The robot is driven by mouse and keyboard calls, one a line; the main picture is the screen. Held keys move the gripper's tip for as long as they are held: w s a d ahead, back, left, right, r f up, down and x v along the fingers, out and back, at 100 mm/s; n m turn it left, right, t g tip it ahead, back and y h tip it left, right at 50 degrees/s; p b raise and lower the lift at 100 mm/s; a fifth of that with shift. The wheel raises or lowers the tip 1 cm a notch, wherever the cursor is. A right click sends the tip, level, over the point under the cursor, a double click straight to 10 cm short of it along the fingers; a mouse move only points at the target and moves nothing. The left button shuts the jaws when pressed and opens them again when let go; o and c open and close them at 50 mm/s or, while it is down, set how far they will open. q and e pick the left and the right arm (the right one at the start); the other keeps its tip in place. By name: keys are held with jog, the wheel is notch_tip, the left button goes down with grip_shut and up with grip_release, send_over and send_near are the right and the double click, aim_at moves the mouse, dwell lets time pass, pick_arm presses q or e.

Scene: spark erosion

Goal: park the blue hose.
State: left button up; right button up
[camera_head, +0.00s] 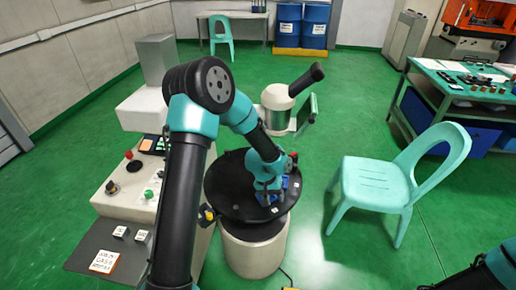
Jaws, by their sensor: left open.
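My left arm reaches over a round black table (237,203) on a pale pedestal. My left gripper (268,199) points down, low over the table's right part, with its jaws open. A small blue object (292,189) lies right by the gripper, partly hidden behind it. I cannot tell whether it is the blue hose, nor whether the gripper touches it. No other clear blue hose shows. Only a piece of my right arm shows in the lower right corner; its gripper is out of view.
A control console (125,195) with buttons stands left of the table. A microscope-like device (280,105) is behind it. A turquoise chair (375,183) stands close on the right, before a green workbench (425,88). Small red and yellow items lie at the table's edge. Green floor (340,100) is free behind.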

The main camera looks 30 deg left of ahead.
pick_arm(q)
jog(key=w+a+r+n+y, duration=0.1)
jog(key=w+a+r, duration=0.2)
jog(key=r, duration=0.6)
jog(key=w+a+r+n+y, duration=0.1)
jog(key=w+a+r, duration=0.2)
jog(key=r, duration=0.7)
jog(key=w+a+r+n+y, duration=0.1)
jog(key=w+a+r, duration=0.3)
jog(key=r, duration=0.5)
jog(key=a, duration=0.2)
jog(key=shift+a+r+g, duration=0.3)
jog(key=shift+r+g, duration=0.1)
notch_tip(320, 180, down, 18)
jog(key=shift+r, duration=0.25)
grip_shut()
